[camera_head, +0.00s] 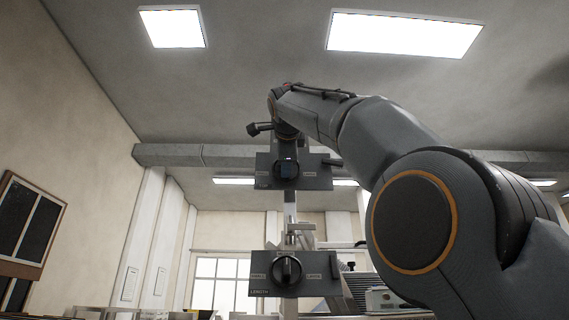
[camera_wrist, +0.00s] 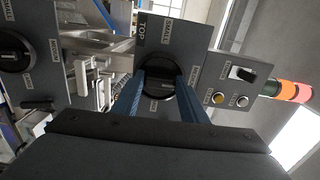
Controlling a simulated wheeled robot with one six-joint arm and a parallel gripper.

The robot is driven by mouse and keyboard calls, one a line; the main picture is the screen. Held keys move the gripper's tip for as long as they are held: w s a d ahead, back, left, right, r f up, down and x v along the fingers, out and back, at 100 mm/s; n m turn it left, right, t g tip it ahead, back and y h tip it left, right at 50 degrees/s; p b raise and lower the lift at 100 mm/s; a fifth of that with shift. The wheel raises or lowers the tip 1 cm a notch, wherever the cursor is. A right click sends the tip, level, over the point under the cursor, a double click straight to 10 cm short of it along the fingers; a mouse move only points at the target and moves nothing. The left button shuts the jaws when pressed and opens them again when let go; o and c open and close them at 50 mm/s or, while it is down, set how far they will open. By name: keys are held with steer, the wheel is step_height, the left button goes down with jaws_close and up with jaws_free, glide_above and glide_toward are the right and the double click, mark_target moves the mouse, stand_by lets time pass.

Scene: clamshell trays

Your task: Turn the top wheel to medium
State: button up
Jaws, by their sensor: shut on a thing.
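The top wheel (camera_wrist: 158,67) is a round black knob on a grey panel (camera_wrist: 192,52) marked TOP, with a SMALL label beside it in the wrist view. My gripper (camera_wrist: 163,82) has its two blue fingers on either side of the knob's grip bar and is shut on it. The fingers and wrist hide part of the wheel, so its pointer's exact setting cannot be told. In the head view the upper panel (camera_head: 317,180) stands on a post, with my gripper (camera_head: 287,167) in front of its wheel.
A second panel (camera_head: 320,286) marked LENGTH, with its own black wheel (camera_head: 287,270), sits below. In the wrist view, a switch (camera_wrist: 242,73), buttons and a red-orange signal light (camera_wrist: 290,90) stand to the right. Machine parts fill the space between the panels.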

stand_by(0.5)
steer(key=o, duration=1)
steer(key=shift+o, duration=0.2)
steer(key=s+b, duration=0.3)
steer(key=s, duration=0.4)
steer(key=shift+s, duration=0.4)
